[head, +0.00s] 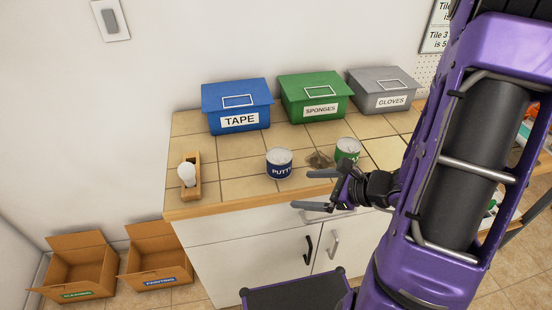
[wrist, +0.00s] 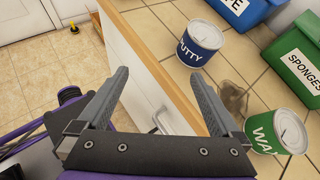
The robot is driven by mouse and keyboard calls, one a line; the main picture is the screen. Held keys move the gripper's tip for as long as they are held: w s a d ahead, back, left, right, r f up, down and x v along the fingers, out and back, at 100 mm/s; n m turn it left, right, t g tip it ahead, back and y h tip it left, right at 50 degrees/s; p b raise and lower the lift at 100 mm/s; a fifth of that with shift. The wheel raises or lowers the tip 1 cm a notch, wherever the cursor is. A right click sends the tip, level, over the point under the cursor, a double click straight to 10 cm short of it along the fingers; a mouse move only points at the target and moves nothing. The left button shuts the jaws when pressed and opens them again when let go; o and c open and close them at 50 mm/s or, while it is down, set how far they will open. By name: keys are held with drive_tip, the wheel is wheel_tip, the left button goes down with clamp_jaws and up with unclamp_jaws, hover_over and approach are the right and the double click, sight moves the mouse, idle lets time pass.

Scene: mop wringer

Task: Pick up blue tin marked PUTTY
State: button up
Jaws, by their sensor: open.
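The blue tin marked PUTTY (head: 279,163) stands upright on the tiled counter, with a pale lid. It also shows in the wrist view (wrist: 199,44), up and to the right, beyond my fingertips. My gripper (head: 307,190) is open and empty at the counter's front edge, to the right of the tin and nearer the camera. In the wrist view my gripper (wrist: 163,92) has its fingers wide apart, with the counter edge and cabinet front between them. The tin is apart from both fingers.
TAPE (head: 237,105), SPONGES (head: 316,96) and GLOVES (head: 383,90) boxes stand behind. A wooden holder with a white bulb (head: 188,175) is at left. Counter between it and the blue tin is clear.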

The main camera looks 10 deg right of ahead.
sight(289, 163)
drive_tip(key=w+d+r+m+t+h, duration=0.1)
drive_tip(key=w+d+r+m+t, duration=0.1)
drive_tip(key=w+m+t, duration=0.15)
drive_tip(key=shift+m, duration=0.55)
drive_tip(key=b+x, duration=0.1)
drive_tip(key=x, duration=1)
drive_tip(key=shift+w+f, duration=0.1)
drive_tip(key=x, duration=0.5)
drive_tip(key=shift+f, duration=0.4)
drive_tip(key=c, duration=1.2)
drive_tip(key=shift+c, duration=0.6)
drive_tip(key=shift+d+r, duration=0.1)
drive_tip(key=shift+r, duration=0.05)
